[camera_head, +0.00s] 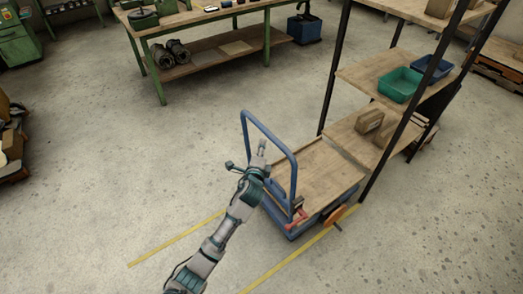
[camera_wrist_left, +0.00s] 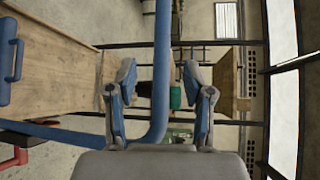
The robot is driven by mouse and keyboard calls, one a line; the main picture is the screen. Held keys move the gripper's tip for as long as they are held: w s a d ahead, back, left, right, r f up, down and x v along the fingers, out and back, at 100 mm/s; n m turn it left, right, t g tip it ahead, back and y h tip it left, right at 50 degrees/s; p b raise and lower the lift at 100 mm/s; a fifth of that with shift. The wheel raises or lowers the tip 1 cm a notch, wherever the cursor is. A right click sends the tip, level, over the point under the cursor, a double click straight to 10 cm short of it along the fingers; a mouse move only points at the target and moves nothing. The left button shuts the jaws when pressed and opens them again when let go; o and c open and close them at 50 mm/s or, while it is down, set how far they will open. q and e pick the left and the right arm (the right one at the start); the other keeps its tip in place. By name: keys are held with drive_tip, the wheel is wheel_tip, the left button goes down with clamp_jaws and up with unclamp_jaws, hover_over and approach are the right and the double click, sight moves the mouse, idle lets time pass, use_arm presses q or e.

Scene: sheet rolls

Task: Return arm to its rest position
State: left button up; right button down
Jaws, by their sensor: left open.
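My left arm reaches up from the bottom of the head view. My left gripper (camera_head: 261,150) is beside the blue handle (camera_head: 247,126) of the cart, its tip showing within the handle's outline. In the left wrist view the two fingers (camera_wrist_left: 160,92) are spread apart and nothing is gripped between them. The handle's blue tube (camera_wrist_left: 162,60) runs past behind the fingers there. I cannot tell whether the gripper touches the handle. The cart has a bare wooden deck (camera_head: 318,178). My right gripper is in neither view.
A shelf rack stands right of the cart, with a green bin (camera_head: 399,85), a blue bin (camera_head: 434,67) and a brown box (camera_head: 369,121). A green workbench (camera_head: 156,83) with dark rolls (camera_head: 170,53) below is at the back. Floor left of the arm is clear.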

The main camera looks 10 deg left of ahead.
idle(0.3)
